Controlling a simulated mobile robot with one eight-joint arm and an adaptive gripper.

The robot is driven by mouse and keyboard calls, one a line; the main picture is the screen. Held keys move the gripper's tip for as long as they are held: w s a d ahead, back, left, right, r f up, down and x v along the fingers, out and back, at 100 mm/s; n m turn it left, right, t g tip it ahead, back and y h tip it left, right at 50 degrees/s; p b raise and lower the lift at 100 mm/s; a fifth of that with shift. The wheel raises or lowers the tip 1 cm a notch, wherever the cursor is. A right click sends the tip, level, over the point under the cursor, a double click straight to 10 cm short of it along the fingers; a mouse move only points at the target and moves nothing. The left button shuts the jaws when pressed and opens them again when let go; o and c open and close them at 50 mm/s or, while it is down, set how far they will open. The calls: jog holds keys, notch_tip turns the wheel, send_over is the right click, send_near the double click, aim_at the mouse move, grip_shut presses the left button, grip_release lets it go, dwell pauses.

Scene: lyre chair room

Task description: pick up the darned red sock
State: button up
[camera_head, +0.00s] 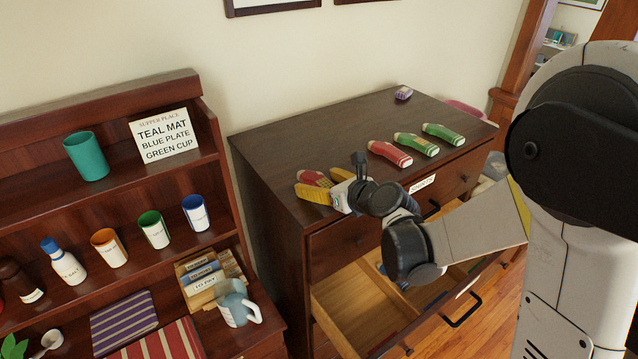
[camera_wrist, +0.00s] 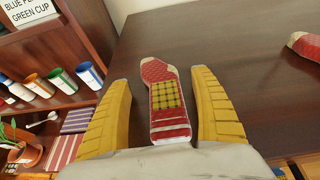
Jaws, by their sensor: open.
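The darned red sock (camera_wrist: 168,120) lies on the dark wooden dresser top, red with a pale toe or cuff edge and a yellow-and-dark checked patch. In the wrist view it lies lengthwise between the two yellow fingers of my gripper (camera_wrist: 162,77), with a gap on each side. In the head view my open gripper (camera_head: 316,180) is at the dresser's left front part, and the sock (camera_head: 314,178) shows partly between the fingers. I cannot tell the fingers' exact height above the top.
Another red sock (camera_head: 390,153) and two green socks (camera_head: 416,144) (camera_head: 443,133) lie to the right on the dresser (camera_head: 290,135). A small purple item (camera_head: 403,92) lies at the back. An open drawer (camera_head: 345,300) sticks out below my arm. A shelf unit (camera_head: 130,205) stands left.

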jog(key=shift+s+d+r, duration=0.1)
jog(key=shift+s, duration=0.1)
jog(key=c, duration=1.1)
jog(key=shift+r, duration=0.1)
